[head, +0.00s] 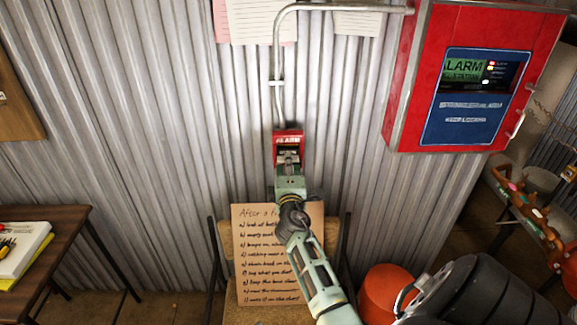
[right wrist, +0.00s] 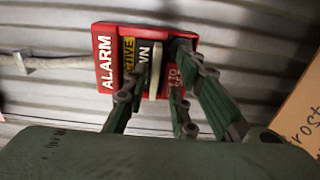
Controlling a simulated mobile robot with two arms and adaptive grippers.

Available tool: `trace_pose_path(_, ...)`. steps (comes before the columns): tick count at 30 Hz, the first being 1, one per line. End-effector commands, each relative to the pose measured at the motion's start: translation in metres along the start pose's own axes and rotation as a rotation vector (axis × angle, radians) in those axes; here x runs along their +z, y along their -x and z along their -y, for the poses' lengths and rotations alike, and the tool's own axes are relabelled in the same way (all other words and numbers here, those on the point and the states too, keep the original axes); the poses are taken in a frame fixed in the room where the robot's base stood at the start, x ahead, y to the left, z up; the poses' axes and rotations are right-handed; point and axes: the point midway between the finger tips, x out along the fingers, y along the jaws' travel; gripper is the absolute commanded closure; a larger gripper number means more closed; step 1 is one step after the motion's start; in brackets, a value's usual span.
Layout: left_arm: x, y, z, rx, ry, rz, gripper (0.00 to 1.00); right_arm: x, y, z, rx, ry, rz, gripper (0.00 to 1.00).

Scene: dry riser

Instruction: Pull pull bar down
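A small red alarm box (head: 288,137) is fixed to the corrugated wall, at the lower end of a conduit. The right wrist view shows the box (right wrist: 106,72) large and turned sideways, with its white lettering. A pale pull bar (right wrist: 155,72) crosses its front. My right gripper (head: 289,163) is right at the lower part of the box and hides it in the head view. In the right wrist view its green fingers (right wrist: 158,88) are apart, one on each side of the bar. I cannot tell whether they touch it. My left gripper is not in view.
A large red alarm cabinet (head: 412,75) hangs at upper right. A handwritten cardboard sign (head: 250,262) stands below the box. A wooden table (head: 60,218) with books is at left. An orange container (head: 385,290) is at lower right.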

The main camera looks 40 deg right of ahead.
Motion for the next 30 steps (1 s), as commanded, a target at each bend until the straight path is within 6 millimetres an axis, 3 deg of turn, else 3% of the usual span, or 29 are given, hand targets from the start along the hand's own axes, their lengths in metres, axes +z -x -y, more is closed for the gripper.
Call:
trace_pose_path(11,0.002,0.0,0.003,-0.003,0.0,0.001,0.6,0.0,0.006,-0.001,0.003,0.0,-0.001,0.73)
trace_pose_path(17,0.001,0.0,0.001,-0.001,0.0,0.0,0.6,0.0,0.037,0.0,0.001,-0.001,0.0,0.73)
trace_pose_path(24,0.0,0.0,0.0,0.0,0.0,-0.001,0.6,0.0,0.088,0.0,0.0,-0.001,-0.001,0.73)
trace_pose_path(30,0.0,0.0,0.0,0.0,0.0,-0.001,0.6,0.0,0.114,0.0,0.0,0.0,0.0,0.73)
